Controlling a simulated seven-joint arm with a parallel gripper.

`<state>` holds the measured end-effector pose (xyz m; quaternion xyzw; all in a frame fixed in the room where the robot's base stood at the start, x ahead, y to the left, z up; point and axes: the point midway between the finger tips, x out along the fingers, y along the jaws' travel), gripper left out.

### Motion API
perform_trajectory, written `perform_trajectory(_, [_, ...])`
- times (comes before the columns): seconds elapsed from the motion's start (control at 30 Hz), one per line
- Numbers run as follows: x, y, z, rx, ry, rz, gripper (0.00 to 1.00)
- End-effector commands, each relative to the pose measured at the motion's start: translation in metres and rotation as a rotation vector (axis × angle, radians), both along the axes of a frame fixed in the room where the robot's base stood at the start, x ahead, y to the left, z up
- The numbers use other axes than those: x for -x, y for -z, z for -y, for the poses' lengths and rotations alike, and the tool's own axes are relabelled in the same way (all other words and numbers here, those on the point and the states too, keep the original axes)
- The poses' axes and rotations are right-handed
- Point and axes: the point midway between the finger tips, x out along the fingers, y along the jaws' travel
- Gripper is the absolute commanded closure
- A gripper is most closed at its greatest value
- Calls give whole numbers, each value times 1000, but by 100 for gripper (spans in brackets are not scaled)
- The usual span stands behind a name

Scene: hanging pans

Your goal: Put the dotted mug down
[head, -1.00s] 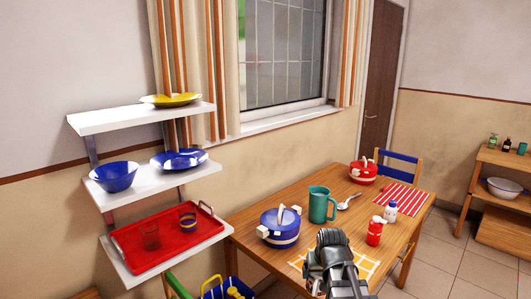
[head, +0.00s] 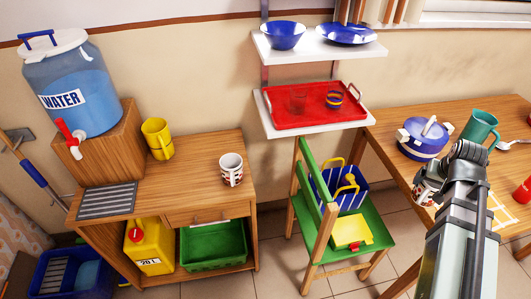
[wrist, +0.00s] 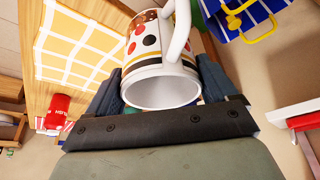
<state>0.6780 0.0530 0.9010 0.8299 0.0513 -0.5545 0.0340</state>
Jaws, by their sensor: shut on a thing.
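My gripper (wrist: 160,85) is shut on the dotted mug (wrist: 150,58), which is white with red and black dots and dark and yellow bands. In the wrist view the mug sits between the fingers, its open rim towards the camera and its handle on the upper right. In the head view the mug (head: 422,192) shows partly, left of my gripper (head: 440,180), near the dining table's left front edge. My arm hides part of it, and I cannot tell if it touches the table.
A yellow checked mat (wrist: 85,55) lies on the dining table (head: 385,135) near the mug. A green chair (head: 345,235) is left of the table. A patterned white mug (head: 231,170) stands on the wooden cabinet (head: 200,195).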

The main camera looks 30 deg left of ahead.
Motion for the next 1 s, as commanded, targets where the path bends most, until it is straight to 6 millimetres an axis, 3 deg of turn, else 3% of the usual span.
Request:
perform_trajectory(0.03, [-5,-6,-19,0,-39,3,55])
perform_trajectory(0.2, [-10,-21,-76,0,-165,2,55])
perform_trajectory(0.47, [-5,-45,-165,0,-354,2,55])
perform_trajectory(0.77, [16,-74,-267,0,-567,2,55])
perform_trajectory(1.0, [46,-98,-346,-2,-736,2,55])
